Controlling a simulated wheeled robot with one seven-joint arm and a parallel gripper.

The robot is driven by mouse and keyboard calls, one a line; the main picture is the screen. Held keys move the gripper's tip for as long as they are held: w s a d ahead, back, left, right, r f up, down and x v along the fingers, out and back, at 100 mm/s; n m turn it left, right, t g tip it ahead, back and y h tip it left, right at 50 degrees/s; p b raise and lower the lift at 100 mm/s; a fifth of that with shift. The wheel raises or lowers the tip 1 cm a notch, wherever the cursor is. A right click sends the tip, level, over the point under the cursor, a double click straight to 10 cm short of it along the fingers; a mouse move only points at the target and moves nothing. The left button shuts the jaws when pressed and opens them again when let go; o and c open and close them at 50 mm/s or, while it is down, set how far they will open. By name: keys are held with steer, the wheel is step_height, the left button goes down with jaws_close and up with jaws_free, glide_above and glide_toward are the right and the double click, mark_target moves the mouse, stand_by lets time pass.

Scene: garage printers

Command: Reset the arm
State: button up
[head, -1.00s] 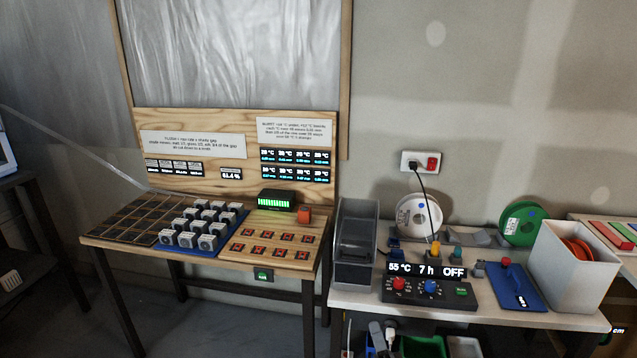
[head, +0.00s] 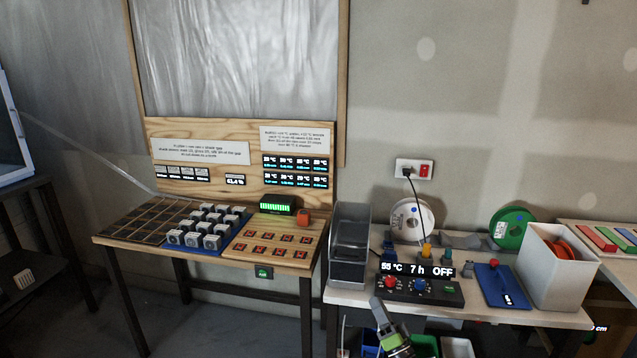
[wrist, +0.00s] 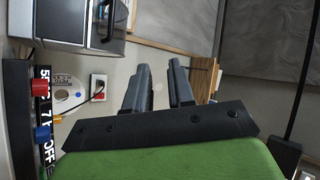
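My gripper (wrist: 160,82) shows in the wrist view with its two dark fingers apart and only wall and background between them. It is open and empty. In the head view my gripper (head: 377,308) rises at the bottom edge, in front of the control box (head: 440,292) on the right-hand table. The rest of my arm is below the picture. The control box has a red and a blue knob and a display reading 55 °C, 7 h, OFF. It also shows at the left edge of the wrist view (wrist: 18,100).
A dark open bin (head: 350,245), a white spool (head: 412,218), a green spool (head: 511,228) and a white box (head: 540,275) stand on the right-hand table (head: 350,297). A wooden table (head: 240,250) with several grey blocks is at the left. Bins sit below the right-hand table.

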steer(key=w+d+r+n+g+h+p, duration=0.1)
steer(key=w+r+n+g+h, duration=0.15)
steer(key=r, duration=0.95)
steer(key=w+r+n+g+h+p, duration=0.1)
steer(key=w+r+n+h, duration=0.15)
steer(key=r, duration=0.95)
steer(key=s+r+g+h, duration=0.1)
steer(key=s+r+g, duration=0.1)
steer(key=s+r, duration=0.35)
steer(key=s+a+r+g+h+p, duration=0.1)
steer(key=s+a+g, duration=0.15)
steer(key=s, duration=0.85)
steer(key=s+a+r+g+h+p, duration=0.1)
steer(key=s+r+g, duration=0.15)
steer(key=s, duration=0.85)
steer(key=s+f+g+h, duration=0.1)
steer(key=s+f+g, duration=0.2)
steer(key=s, duration=0.8)
steer(key=s+d+f+g+h, duration=0.1)
steer(key=s+f+g, duration=0.2)
steer(key=s, duration=0.9)
step_height(320, 180, down, 3)
steer(key=shift+s+d+f+h, duration=0.1)
steer(key=shift+s+d+h, duration=0.05)
steer(key=shift+d+h, duration=0.15)
